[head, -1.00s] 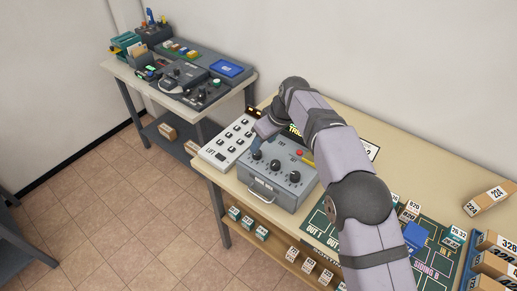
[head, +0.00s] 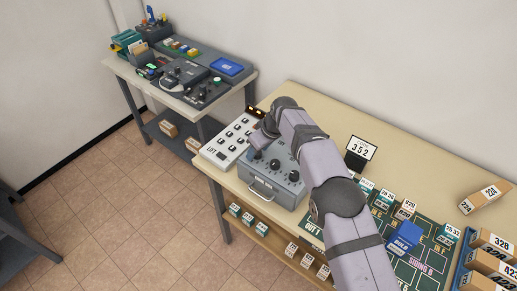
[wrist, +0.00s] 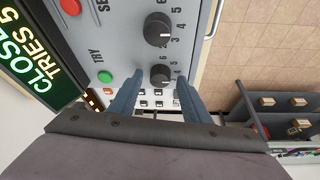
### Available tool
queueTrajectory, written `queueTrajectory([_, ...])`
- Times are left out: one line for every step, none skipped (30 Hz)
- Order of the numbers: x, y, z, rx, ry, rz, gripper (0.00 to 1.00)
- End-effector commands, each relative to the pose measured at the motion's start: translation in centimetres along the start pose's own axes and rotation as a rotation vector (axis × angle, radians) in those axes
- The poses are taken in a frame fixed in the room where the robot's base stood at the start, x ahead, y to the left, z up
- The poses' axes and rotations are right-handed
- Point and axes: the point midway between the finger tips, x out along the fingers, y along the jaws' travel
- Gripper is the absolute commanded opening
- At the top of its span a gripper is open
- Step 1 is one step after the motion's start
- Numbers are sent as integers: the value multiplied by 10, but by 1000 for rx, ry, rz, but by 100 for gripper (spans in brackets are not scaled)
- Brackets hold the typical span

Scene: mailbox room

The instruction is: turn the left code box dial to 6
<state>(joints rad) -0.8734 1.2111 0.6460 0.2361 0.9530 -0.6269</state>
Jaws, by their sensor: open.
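The grey code box (head: 272,188) stands on the bench with a row of dark dials on its top. In the head view its left dial (head: 257,155) shows just below my gripper (head: 256,141). In the wrist view my gripper (wrist: 158,77) is open. Its two blue-grey fingers appear on either side of the left dial (wrist: 160,75); I cannot tell whether the tips reach down around it. The numbers beside this dial are partly hidden and I cannot read its setting. The middle dial (wrist: 158,29) shows above it. The display (wrist: 35,65) reads CLOSED, TRIES 5.
A green TRY button (wrist: 105,77) and a red button (wrist: 71,6) sit near the dials. The white LIFT panel (head: 231,141) stands left of the box. A second bench (head: 190,75) is behind left.

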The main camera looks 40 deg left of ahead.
Motion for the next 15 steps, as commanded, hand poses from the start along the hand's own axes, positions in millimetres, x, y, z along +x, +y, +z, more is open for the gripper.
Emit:
queueTrajectory([0,0,0,0,0,0,36])
queueTrajectory([0,0,0,0,0,0,29])
queueTrajectory([0,0,0,0,0,0,20])
queueTrajectory([0,0,0,0,0,0,12])
queueTrajectory([0,0,0,0,0,0,5])
queueTrajectory([0,0,0,0,0,0,3])
queueTrajectory([0,0,0,0,0,0,3])
queueTrajectory([0,0,0,0,0,0,3])
queueTrajectory([0,0,0,-2,0,-1,3])
queueTrajectory([0,0,0,-5,0,-2,3])
queueTrajectory([0,0,0,-11,0,-4,3])
queueTrajectory([0,1,0,-21,0,-9,3])
queueTrajectory([1,1,0,-30,-1,-13,3])
queueTrajectory([0,1,0,-43,-1,-17,3])
queueTrajectory([0,2,0,-59,0,-24,3])
